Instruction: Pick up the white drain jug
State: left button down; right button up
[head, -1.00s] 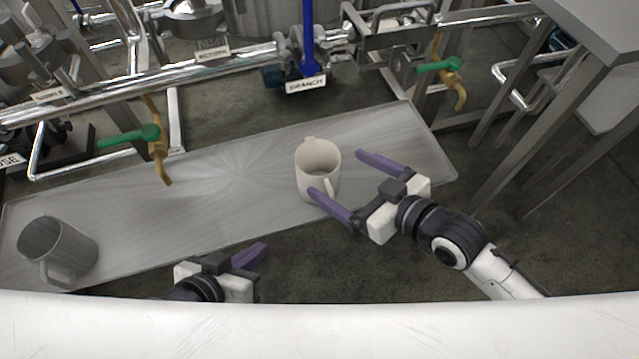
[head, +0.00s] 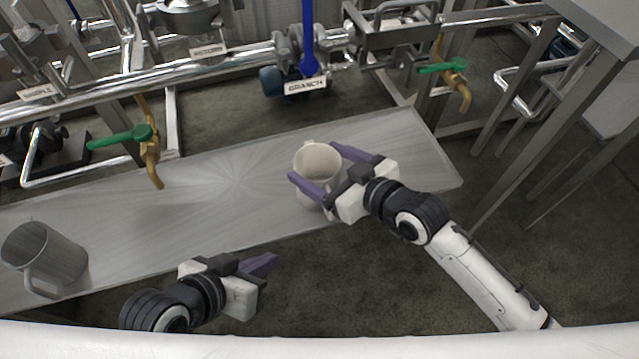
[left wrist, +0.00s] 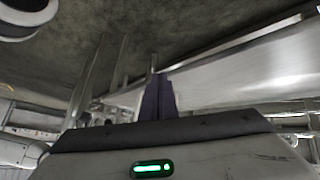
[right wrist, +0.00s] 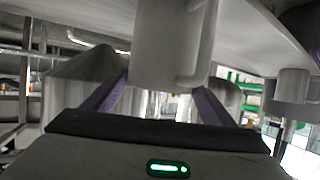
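The white drain jug (head: 316,158) stands upright on the grey bench in the head view, its handle toward my right gripper. It also shows upright in the right wrist view (right wrist: 165,45), with its handle at the right. My right gripper (head: 314,162) is open, with one purple finger on each side of the jug; I cannot tell whether they touch it. My left gripper (head: 270,262) is empty near the bench's front edge. Its two fingers are together in the left wrist view (left wrist: 157,98).
A grey metal jug (head: 45,258) stands at the bench's left end. The bench (head: 220,200) is clear between the jugs. Brass taps with green handles, one at left (head: 150,160) and one at right (head: 458,85), hang from the pipework behind.

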jog(key=c, duration=1.1)
jog(key=shift+c, duration=0.2)
jog(key=shift+r, duration=0.15)
